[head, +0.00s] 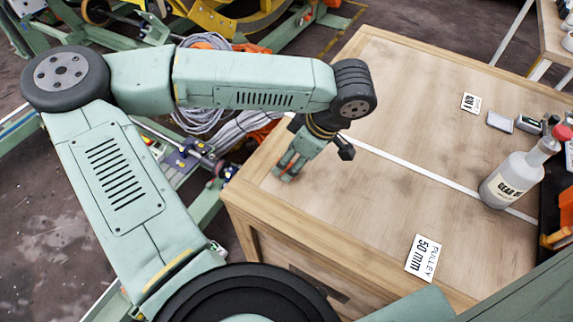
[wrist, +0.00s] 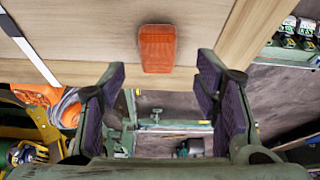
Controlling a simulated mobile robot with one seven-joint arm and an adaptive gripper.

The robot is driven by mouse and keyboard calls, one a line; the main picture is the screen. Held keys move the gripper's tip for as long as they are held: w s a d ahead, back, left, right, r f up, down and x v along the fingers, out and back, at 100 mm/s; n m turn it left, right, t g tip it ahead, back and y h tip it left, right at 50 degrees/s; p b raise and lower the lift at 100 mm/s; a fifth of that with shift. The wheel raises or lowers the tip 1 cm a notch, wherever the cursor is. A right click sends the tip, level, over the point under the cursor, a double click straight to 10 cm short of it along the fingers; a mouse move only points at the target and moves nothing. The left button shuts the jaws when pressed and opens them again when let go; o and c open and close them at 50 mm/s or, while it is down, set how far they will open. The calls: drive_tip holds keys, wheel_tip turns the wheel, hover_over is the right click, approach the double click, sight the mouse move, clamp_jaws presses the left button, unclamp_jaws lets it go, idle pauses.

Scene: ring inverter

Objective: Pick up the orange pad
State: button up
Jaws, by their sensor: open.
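The orange pad (wrist: 157,48) lies on the wooden table near its edge in the wrist view, a rounded block with a ridged face. My gripper (wrist: 158,85) is open, its two dark-padded fingers spread wide. The pad is just beyond the fingertips, roughly centred between them, with nothing held. In the head view my gripper (head: 287,172) is low over the left corner of the table, and only a bit of orange shows by the fingertips, so the pad is mostly hidden there.
The wooden table (head: 400,130) has a white line across it and much bare top. A pulley label (head: 423,257) lies near the front, another label (head: 471,102) farther back. Cables (head: 240,130) lie beyond the left edge.

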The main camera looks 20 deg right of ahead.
sight(289, 166)
drive_tip(key=shift+d+x, duration=0.1)
drive_tip(key=shift+x, duration=0.7)
drive_tip(key=shift+d+x, duration=0.15)
drive_tip(key=shift+x, duration=0.65)
drive_tip(key=shift+c, duration=0.2)
drive_tip(key=c, duration=1)
